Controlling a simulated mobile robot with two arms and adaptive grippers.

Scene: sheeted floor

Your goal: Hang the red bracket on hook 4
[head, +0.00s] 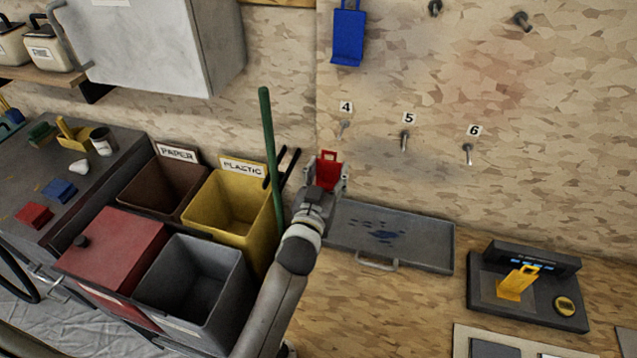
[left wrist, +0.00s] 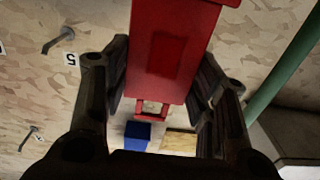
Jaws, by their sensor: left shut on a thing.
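The red bracket (head: 328,172) is held upright in my left gripper (head: 326,180), below and slightly left of hook 4 (head: 343,127) in the head view. Its small loop points up. In the left wrist view the red bracket (left wrist: 172,50) sits between the two dark fingers of the left gripper (left wrist: 165,85). Hook 4 is empty and apart from the bracket; I cannot make it out in the wrist view. My right gripper is not in view.
Empty hooks 5 (head: 405,140) and 6 (head: 468,153) are to the right. A blue bracket (head: 348,36) hangs above. A green pole (head: 270,150) stands left of the gripper, near the yellow bin (head: 226,205). A grey tray (head: 425,245) and a yellow bracket (head: 517,283) lie below.

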